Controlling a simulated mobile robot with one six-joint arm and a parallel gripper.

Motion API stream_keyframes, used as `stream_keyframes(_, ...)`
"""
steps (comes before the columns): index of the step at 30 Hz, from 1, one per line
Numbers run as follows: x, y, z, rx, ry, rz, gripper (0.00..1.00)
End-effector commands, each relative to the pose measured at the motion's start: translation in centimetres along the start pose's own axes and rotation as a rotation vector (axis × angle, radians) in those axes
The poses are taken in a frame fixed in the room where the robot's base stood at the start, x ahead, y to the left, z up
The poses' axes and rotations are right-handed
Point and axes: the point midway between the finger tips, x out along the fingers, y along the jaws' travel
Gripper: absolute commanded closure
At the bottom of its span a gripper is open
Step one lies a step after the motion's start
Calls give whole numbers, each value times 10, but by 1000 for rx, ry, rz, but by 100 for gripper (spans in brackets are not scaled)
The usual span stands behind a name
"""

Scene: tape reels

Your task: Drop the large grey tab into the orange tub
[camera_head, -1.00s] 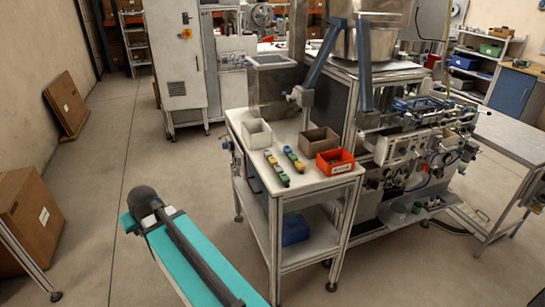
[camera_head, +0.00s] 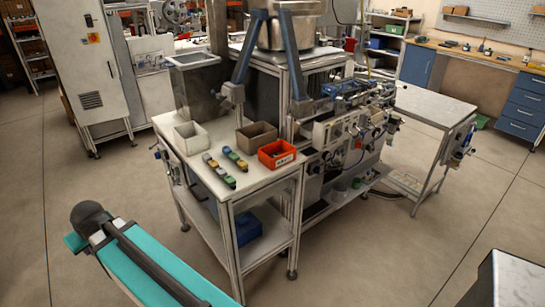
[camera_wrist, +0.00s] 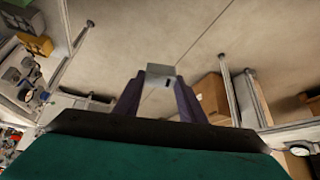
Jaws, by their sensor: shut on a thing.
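The orange tub (camera_head: 290,151) stands on the white-topped cart (camera_head: 252,180) at its right corner in the head view, with some small dark contents. In the wrist view, my gripper (camera_wrist: 160,84) is shut on a grey block, the large grey tab (camera_wrist: 159,71), held between the two dark fingertips. The tab is out in the air, with floor behind it. The head view shows my teal arm at lower left, left of the cart; my fingers and the tab do not show there.
A white tub (camera_head: 190,138) and a brown-grey tub (camera_head: 257,134) share the cart top, with two rows of small coloured pieces (camera_head: 219,170) in front. A machine (camera_head: 345,125) stands directly behind and right of the cart. Floor between my arm and the cart is clear.

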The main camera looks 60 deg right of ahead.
Motion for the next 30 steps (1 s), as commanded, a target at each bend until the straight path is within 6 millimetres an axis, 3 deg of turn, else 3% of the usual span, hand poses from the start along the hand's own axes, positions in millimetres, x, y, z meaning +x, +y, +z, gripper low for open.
stream_keyframes(5,-2,19,-8,14,-3,9,84)
stream_keyframes(8,-4,41,-14,29,-5,18,84)
stream_keyframes(19,-20,152,-33,102,-16,65,84)
stream_keyframes(30,-48,270,-36,176,-22,110,84)
